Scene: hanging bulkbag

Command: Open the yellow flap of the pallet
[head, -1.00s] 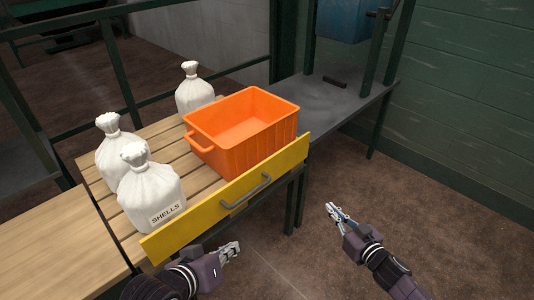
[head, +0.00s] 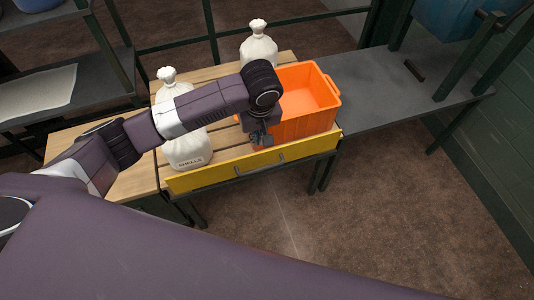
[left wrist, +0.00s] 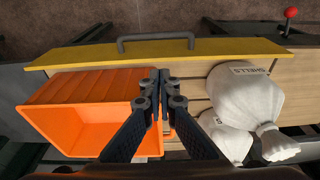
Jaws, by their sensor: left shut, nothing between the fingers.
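The yellow flap (head: 205,178) stands along the front edge of the slatted wooden pallet (head: 222,138), with a grey bar handle (head: 262,164) on its outer face. In the left wrist view the flap (left wrist: 85,56) runs across the upper part, and its handle (left wrist: 155,37) lies beyond the fingertips. My left gripper (head: 262,139) is shut and empty, pointing down over the pallet just behind the flap, beside the orange crate. The fingertips (left wrist: 160,75) show closed together in the left wrist view, apart from the handle. My right gripper is out of view.
The orange crate (head: 322,118) stands on the pallet's right part. White sacks stand at the left (head: 186,150) and the back (head: 258,46); my left arm hides part of the pallet. A grey table (head: 400,85) adjoins at right. The floor in front is clear.

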